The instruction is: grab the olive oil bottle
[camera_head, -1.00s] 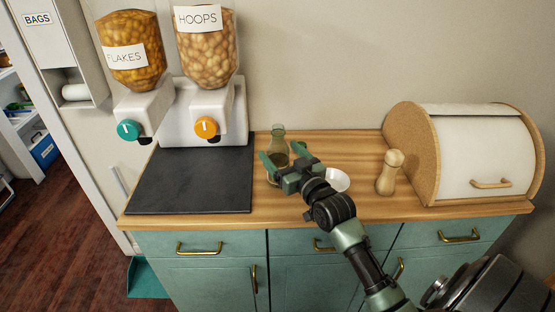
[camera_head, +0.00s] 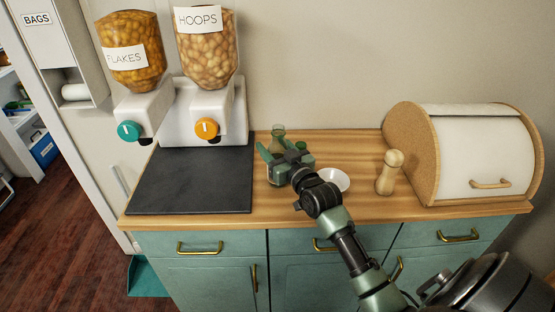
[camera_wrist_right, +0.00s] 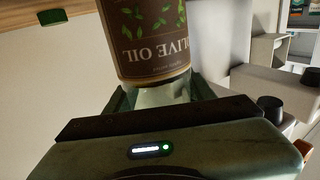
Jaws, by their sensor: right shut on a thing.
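The olive oil bottle (camera_head: 279,136) stands upright on the wooden counter, a greenish glass bottle partly hidden behind my right gripper (camera_head: 282,152) in the head view. In the right wrist view its brown label (camera_wrist_right: 155,45) reads "OLIVE OIL" upside down. My right gripper (camera_wrist_right: 163,93) has its fingers on both sides of the bottle, below the label's printed edge in that view, and is shut on it. My left gripper is in neither view.
A white bowl (camera_head: 335,179) sits just right of the gripper, with a wooden mill (camera_head: 389,173) and a bread box (camera_head: 478,150) further right. A dark slab (camera_head: 192,182) and cereal dispensers (camera_head: 203,112) are at left.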

